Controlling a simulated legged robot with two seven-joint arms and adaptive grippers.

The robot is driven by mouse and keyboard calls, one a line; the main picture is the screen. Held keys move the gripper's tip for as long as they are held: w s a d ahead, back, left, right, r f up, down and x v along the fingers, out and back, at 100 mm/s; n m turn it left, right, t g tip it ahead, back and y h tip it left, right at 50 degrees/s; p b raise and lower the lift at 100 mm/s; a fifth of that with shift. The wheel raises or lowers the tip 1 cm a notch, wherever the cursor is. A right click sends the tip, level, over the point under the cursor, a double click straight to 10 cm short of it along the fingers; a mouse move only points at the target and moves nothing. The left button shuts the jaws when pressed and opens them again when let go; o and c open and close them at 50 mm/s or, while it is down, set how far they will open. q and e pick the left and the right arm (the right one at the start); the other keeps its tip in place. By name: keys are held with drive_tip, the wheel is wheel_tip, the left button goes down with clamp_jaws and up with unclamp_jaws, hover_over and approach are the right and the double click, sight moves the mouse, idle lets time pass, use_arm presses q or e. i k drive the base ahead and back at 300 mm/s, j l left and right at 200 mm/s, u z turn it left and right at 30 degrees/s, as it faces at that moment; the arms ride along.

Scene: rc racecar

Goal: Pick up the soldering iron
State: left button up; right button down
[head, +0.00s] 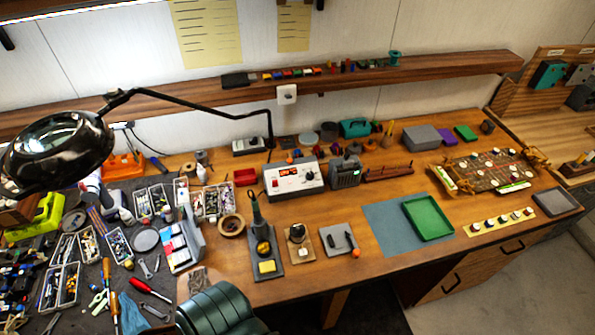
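The soldering iron (256,211) appears to be the dark green-handled tool standing upright in a dark stand on the wooden bench, near the middle of the head view. The stand's grey base (269,277) carries a yellow sponge (267,267) at its front. The iron's tip is hidden in the stand. Neither of my grippers shows in the head view.
A dark green ribbed seat back (222,312) stands at the front edge, left of the iron. A magnifier lamp (58,150) overhangs the cluttered left side. Right of the stand are a small brown board (300,256), a grey pad (337,246) and a green tray (428,219).

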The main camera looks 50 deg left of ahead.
sight(258, 218)
drive_tip(key=u, duration=1.7)
